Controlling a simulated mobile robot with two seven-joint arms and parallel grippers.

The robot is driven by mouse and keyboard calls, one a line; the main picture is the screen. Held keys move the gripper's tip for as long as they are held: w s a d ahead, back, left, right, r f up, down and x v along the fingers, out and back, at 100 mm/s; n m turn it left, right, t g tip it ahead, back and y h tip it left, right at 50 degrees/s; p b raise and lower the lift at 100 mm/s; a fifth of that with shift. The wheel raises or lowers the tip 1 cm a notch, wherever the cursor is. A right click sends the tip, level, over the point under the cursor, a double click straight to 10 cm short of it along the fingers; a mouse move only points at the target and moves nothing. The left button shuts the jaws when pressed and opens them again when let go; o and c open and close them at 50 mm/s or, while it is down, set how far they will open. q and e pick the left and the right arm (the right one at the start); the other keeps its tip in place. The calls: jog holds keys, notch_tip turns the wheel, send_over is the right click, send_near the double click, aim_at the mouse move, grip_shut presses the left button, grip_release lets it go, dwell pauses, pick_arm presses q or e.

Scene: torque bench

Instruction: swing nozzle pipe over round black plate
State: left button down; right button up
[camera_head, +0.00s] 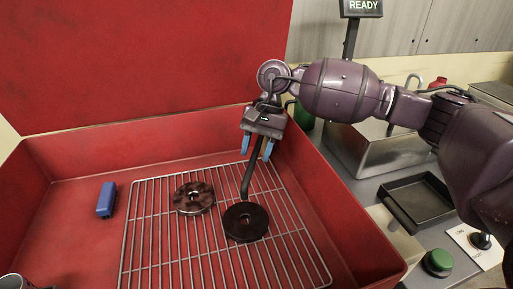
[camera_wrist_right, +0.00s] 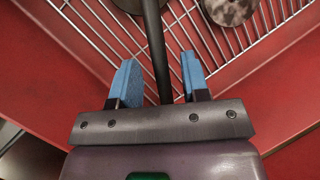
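The dark nozzle pipe (camera_head: 249,176) slants down from my right gripper to the far edge of the round black plate (camera_head: 263,223). I cannot tell whether its lower end touches the plate. The plate has a centre hole and lies flat on the wire rack. My right gripper (camera_head: 257,150) is open, its blue fingers on either side of the pipe. In the right wrist view the pipe (camera_wrist_right: 156,50) runs between the fingers with a gap on both sides. The plate there is mostly hidden at the top edge. My left gripper is not in view.
A mottled rusty disc (camera_head: 207,194) lies on the wire rack (camera_head: 160,254) left of the plate. A blue block (camera_head: 106,199) sits on the red basin floor (camera_head: 72,235). Outside the right wall stand a black tray (camera_head: 420,200), a green button (camera_head: 438,262) and a metal box (camera_head: 368,155).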

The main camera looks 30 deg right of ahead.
jog(key=p+v, duration=0.1)
jog(key=v, duration=1)
dwell(0.5)
